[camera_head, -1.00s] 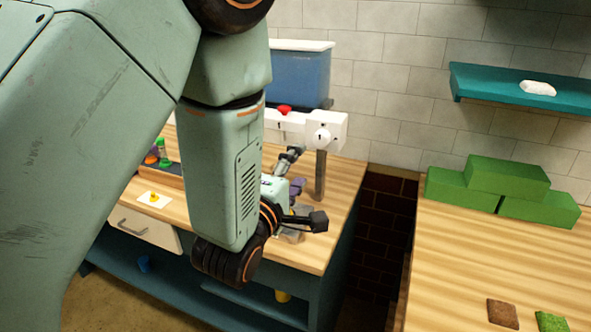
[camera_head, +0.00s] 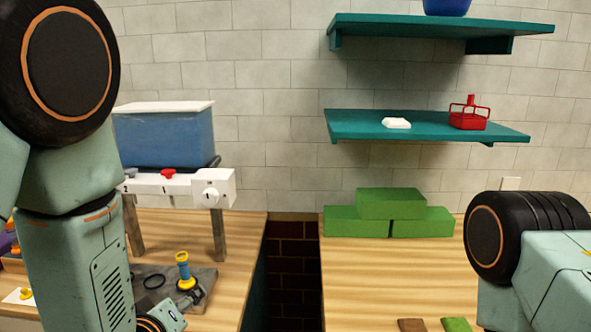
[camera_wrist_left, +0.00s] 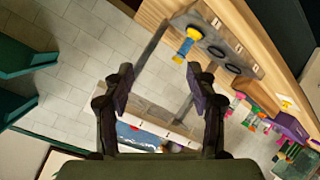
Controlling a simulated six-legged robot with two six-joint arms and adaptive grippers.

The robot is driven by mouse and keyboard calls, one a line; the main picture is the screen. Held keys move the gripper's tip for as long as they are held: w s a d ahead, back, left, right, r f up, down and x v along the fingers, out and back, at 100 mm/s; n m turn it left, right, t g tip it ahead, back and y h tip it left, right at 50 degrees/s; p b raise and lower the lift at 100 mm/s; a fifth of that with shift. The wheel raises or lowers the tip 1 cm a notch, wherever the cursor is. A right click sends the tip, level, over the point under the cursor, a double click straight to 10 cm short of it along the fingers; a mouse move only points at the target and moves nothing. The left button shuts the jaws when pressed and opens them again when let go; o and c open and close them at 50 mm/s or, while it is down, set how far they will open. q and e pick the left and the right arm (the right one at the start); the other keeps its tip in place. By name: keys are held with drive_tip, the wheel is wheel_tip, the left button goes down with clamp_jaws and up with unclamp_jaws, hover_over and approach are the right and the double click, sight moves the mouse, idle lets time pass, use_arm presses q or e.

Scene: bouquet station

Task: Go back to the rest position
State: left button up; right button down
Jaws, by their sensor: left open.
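My left gripper shows in the left wrist view (camera_wrist_left: 166,82), with two dark fingers spread apart and nothing between them. A yellow and blue piece (camera_head: 184,270) stands upright on a grey plate (camera_head: 205,277) with dark rings. The piece also shows in the left wrist view (camera_wrist_left: 186,45), apart from the fingers.
A blue tank (camera_head: 165,138) with a white lid stands above a white panel (camera_head: 200,188) with a red knob. Green blocks (camera_head: 390,205) are stacked on the right table (camera_head: 360,275). A teal shelf (camera_head: 350,125) bears a red basket (camera_head: 468,115). A dark gap separates the tables.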

use_arm(q)
drive_tip(key=s+a+f+m+g+b, duration=0.1)
drive_tip(key=s+f+m+g+b, duration=0.2)
drive_tip(key=s+f, duration=1.3)
drive_tip(key=s+a+f+m+g+b, duration=0.1)
drive_tip(key=s+f+m+g+b, duration=0.3)
drive_tip(key=f, duration=1.9)
drive_tip(key=s+g+b, duration=0.5)
drive_tip(key=s+b, duration=0.3)
drive_tip(key=s, duration=0.3)
drive_tip(key=shift+s+f+g, duration=0.3)
drive_tip(key=shift+s+f, duration=0.1)
